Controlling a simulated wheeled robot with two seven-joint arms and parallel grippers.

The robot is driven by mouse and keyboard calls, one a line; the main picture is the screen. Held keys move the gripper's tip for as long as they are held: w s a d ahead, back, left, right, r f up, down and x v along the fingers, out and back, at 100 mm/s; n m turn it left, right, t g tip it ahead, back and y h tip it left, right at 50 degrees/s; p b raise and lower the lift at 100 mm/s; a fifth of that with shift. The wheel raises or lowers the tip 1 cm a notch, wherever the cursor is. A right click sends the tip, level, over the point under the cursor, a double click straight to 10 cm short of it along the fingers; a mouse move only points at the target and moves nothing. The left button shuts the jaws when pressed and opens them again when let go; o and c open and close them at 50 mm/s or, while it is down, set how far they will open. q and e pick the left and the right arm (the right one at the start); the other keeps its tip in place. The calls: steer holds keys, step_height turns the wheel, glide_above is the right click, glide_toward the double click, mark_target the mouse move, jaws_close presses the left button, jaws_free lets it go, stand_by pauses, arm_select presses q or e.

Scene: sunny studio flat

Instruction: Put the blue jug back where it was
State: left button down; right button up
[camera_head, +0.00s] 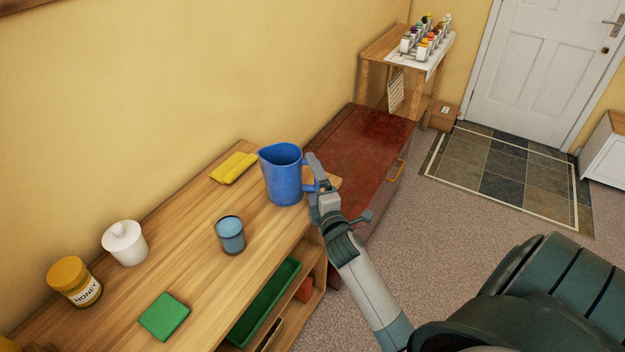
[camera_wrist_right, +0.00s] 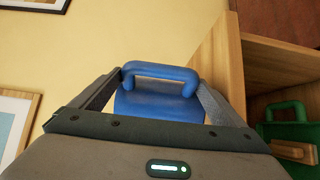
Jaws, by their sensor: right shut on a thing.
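The blue jug (camera_head: 282,176) is upright at the far right end of the wooden shelf top (camera_head: 190,251) in the head view. I cannot tell whether its base touches the wood. My right gripper (camera_head: 318,187) is at the jug's right side, shut on its handle. In the right wrist view the jug (camera_wrist_right: 158,106) shows with its handle between the fingers of my right gripper (camera_wrist_right: 160,85). My left gripper is not in view.
Bare wood lies around the glass.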

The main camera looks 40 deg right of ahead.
steer(key=shift+r, duration=0.1)
steer(key=o, duration=1.7)
steer(key=shift+f, duration=0.2)
steer(key=shift+c, duration=0.2)
steer(key=shift+o, duration=0.5)
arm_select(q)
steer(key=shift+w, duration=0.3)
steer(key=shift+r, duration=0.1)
arm_select(e)
steer(key=shift+r, duration=0.2)
steer(key=shift+s+a+f, duration=0.1)
steer(key=shift+s+a, duration=0.05)
steer(key=shift+s, duration=0.15)
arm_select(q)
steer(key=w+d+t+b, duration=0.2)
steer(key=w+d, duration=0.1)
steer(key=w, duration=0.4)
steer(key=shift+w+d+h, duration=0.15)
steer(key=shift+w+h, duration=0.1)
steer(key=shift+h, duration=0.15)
arm_select(e)
steer(key=v, duration=1.1)
steer(key=shift+s, duration=0.2)
